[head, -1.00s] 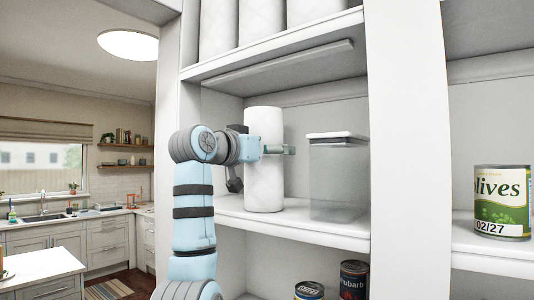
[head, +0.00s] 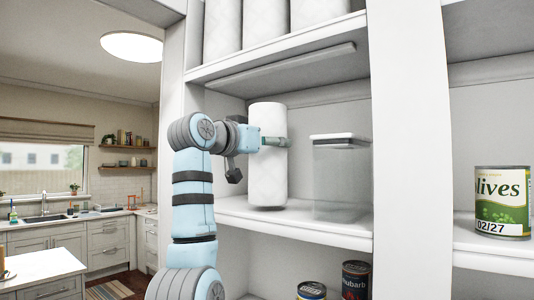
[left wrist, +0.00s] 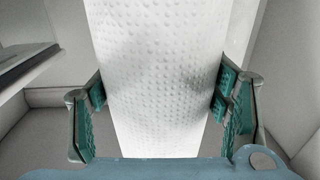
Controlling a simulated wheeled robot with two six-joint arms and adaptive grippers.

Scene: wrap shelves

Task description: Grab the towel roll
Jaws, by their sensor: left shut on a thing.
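The white towel roll (head: 267,172) stands upright on the middle shelf in the head view. It appears very slightly tilted, and I cannot tell whether its base touches the shelf. My left gripper (head: 275,142) is shut on the roll's upper half, with a fingertip showing at its right side. In the left wrist view the dimpled roll (left wrist: 158,80) fills the space between the green finger pads of my left gripper (left wrist: 160,98). My right gripper is in neither view.
A clear lidded container (head: 341,180) stands just right of the roll. More white rolls (head: 262,25) stand on the shelf above. Cans (head: 355,280) are on the shelf below. An olives can (head: 502,203) stands in the right bay, beyond a white upright (head: 410,140).

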